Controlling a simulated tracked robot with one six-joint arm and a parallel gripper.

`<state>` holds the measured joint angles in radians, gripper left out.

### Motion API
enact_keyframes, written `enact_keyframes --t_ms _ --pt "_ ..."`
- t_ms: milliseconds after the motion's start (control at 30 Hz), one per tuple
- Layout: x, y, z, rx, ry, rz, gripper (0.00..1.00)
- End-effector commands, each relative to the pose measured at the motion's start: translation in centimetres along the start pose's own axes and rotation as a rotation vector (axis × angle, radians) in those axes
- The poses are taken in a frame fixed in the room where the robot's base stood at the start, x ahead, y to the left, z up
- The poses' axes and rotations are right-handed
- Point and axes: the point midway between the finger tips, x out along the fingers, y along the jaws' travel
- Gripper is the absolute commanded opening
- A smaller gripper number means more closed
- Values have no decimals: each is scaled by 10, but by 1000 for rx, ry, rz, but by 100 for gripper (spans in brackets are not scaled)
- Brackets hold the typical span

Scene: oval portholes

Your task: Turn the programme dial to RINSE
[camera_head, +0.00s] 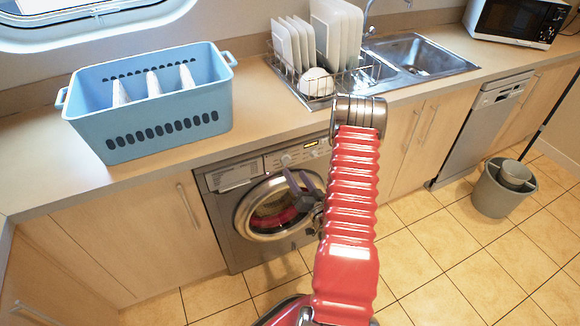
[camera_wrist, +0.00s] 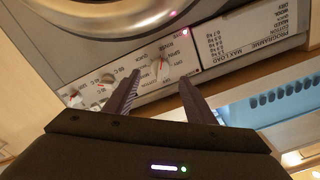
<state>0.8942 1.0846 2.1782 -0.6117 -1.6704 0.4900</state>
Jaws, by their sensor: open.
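The programme dial (camera_wrist: 165,66) is on the control panel of the washing machine (camera_head: 225,225). In the wrist view, which shows the panel upside down, it is a pale knob ringed by small words, some hard to read. I cannot tell which word it points to. My gripper (camera_wrist: 160,74) is open, its two dark fingers pointing at the panel, one on each side of the dial's lower part. I cannot tell whether they touch it. In the head view my gripper (camera_head: 296,172) is in front of the panel, partly hiding the dial area.
A second dial (camera_wrist: 104,80) with temperature marks sits close by my left finger. A printed load label (camera_wrist: 250,38) is on the drawer front. The worktop above holds a blue basket (camera_head: 150,120) and a dish rack (camera_head: 288,80). A bucket (camera_head: 490,190) stands on the floor at right.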

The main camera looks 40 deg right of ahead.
Motion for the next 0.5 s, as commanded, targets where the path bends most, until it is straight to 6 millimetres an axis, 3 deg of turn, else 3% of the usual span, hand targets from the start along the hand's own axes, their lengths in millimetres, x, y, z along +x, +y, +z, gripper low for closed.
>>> enact_keyframes --t_ms 300,500 --pt "47 0 0 0 0 -2 50" --pt "59 0 0 0 0 -1 50"
